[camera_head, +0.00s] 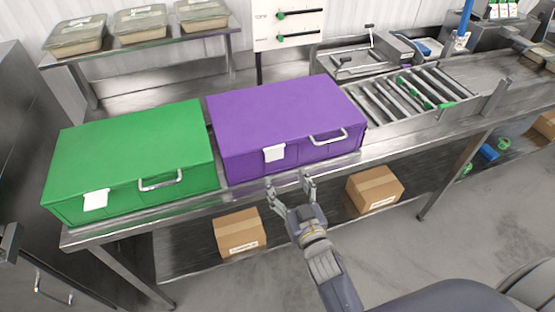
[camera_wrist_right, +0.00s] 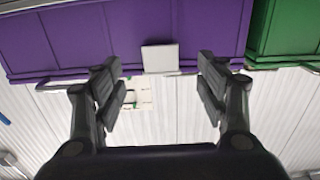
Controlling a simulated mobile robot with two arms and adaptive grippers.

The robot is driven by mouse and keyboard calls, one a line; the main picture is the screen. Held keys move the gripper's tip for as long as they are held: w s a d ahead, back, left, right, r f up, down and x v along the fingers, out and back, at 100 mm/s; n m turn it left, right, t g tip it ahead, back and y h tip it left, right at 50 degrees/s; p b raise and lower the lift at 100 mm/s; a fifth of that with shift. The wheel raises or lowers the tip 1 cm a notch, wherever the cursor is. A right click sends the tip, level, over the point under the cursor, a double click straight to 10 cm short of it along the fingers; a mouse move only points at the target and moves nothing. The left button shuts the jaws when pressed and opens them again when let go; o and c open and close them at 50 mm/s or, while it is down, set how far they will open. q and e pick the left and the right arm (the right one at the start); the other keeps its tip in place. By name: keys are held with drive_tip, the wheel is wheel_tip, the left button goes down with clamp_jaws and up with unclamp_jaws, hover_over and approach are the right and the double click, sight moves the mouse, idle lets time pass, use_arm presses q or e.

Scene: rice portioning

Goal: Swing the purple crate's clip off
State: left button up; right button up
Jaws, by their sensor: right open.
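The purple crate (camera_head: 285,110) stands shut on the steel table, its lid down. A pale, square clip (camera_head: 275,154) hangs on its front face near the lid edge, left of the crate's metal handle (camera_head: 328,140). My right gripper (camera_head: 290,184) is open and empty in front of and below the clip, apart from the crate. In the right wrist view the clip (camera_wrist_right: 160,58) lies between the two spread fingers (camera_wrist_right: 160,82), beyond their tips. My left gripper is out of view.
A green crate (camera_head: 135,155) with its own pale clip (camera_head: 95,199) stands close on the left. A slatted metal rack (camera_head: 410,95) is on the right. Cardboard boxes (camera_head: 240,232) sit on the lower shelf. Open space lies before the table.

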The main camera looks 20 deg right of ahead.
sight(275, 158)
drive_tip(key=w, duration=0.4)
drive_tip(key=w+p, duration=0.1)
drive_tip(key=w, duration=0.2)
drive_tip(key=shift+w+a, duration=0.2)
drive_tip(key=shift+w, duration=0.15)
drive_tip(key=c, duration=1.1)
